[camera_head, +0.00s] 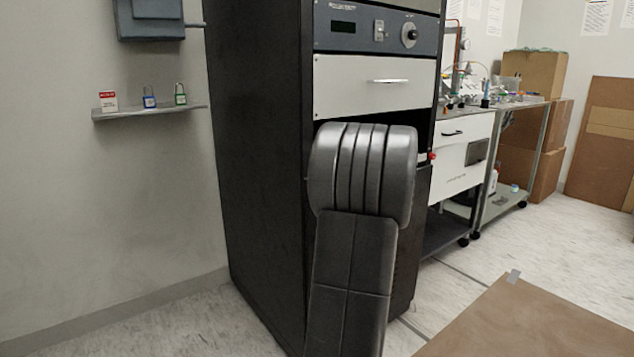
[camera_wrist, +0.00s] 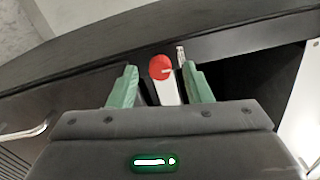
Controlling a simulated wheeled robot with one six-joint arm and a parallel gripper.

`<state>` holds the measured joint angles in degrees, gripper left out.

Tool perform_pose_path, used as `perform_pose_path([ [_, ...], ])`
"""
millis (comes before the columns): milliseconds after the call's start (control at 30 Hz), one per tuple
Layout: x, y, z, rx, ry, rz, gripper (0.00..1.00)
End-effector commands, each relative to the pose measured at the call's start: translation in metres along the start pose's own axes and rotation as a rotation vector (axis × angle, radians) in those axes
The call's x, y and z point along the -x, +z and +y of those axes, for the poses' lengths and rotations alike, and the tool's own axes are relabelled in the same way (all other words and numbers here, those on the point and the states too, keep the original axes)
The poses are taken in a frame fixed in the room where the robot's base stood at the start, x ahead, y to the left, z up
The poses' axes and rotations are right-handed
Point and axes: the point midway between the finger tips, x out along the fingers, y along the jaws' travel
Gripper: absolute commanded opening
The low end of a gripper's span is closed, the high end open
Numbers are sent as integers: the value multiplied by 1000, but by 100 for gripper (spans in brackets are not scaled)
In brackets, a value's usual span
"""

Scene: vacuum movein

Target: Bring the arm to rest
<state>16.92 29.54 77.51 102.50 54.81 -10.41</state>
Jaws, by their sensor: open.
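My gripper (camera_wrist: 159,68) shows in the wrist view with its two green fingers apart. A red round knob or cap on a white stem (camera_wrist: 160,67) shows between the fingers, with a visible gap on each side. I cannot tell how far it lies beyond the fingertips. In the head view my dark grey arm stands folded up in front of the black rack cabinet (camera_head: 262,150) and hides my gripper. A small red thing (camera_head: 432,156) peeks out just right of my arm there.
The rack holds a control panel (camera_head: 350,29) and a white drawer front (camera_head: 350,88). A small wall shelf (camera_head: 125,113) with padlocks is at left. A bench with a white drawer (camera_head: 460,152) and cardboard boxes (camera_head: 535,70) stand at right. A brown sheet (camera_head: 535,320) lies front right.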

Motion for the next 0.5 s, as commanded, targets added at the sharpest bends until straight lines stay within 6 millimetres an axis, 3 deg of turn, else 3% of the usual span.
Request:
perform_pose_path([
  [167,12,-1,-1,3,1,3,45],
  [500,76,-1,-3,3,0,4,45],
])
